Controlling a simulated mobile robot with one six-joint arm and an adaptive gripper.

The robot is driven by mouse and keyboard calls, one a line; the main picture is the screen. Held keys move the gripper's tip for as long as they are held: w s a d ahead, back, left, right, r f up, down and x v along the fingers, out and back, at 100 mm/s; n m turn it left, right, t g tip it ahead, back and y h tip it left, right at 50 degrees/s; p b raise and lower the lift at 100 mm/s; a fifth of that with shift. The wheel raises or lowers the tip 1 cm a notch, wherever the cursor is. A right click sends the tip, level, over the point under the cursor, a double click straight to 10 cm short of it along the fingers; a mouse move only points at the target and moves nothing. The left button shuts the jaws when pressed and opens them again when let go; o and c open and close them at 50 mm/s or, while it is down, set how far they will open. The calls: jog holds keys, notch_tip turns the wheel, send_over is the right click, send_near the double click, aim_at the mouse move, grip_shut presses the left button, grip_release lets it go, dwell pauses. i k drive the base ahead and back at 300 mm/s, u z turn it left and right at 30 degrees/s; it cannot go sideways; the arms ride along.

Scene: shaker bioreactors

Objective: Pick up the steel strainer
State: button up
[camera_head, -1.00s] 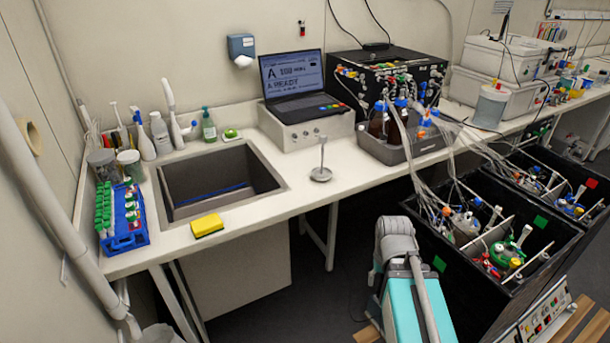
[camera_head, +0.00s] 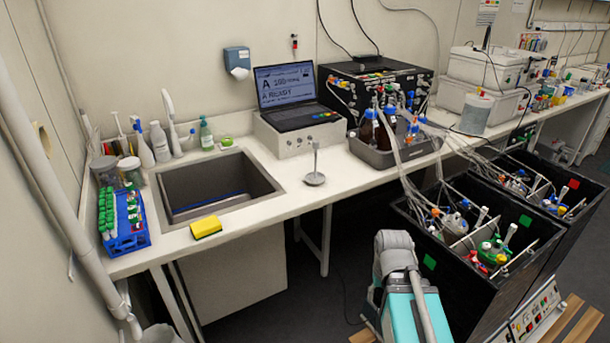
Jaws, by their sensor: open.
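The steel strainer (camera_head: 315,179) stands on the white bench, to the right of the sink and near the front edge. It shows as a small round metal head at the bench surface with a thin handle rising upright from it. Its fine detail is too small to make out. Part of my arm, grey and teal, shows at the bottom right of centre, in front of the bench. My gripper is not in view, and nothing of mine touches the strainer.
A sink (camera_head: 180,211) with a yellow sponge (camera_head: 206,227) on its front rim lies left of the strainer. A laptop (camera_head: 288,87) and a tray of bottles (camera_head: 372,157) stand behind it. Black bins with tubing (camera_head: 437,288) stand at right. The bench around the strainer is clear.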

aim_at(315, 177)
jog(key=z, duration=0.1)
jog(key=i, duration=0.95)
jog(key=u, duration=0.05)
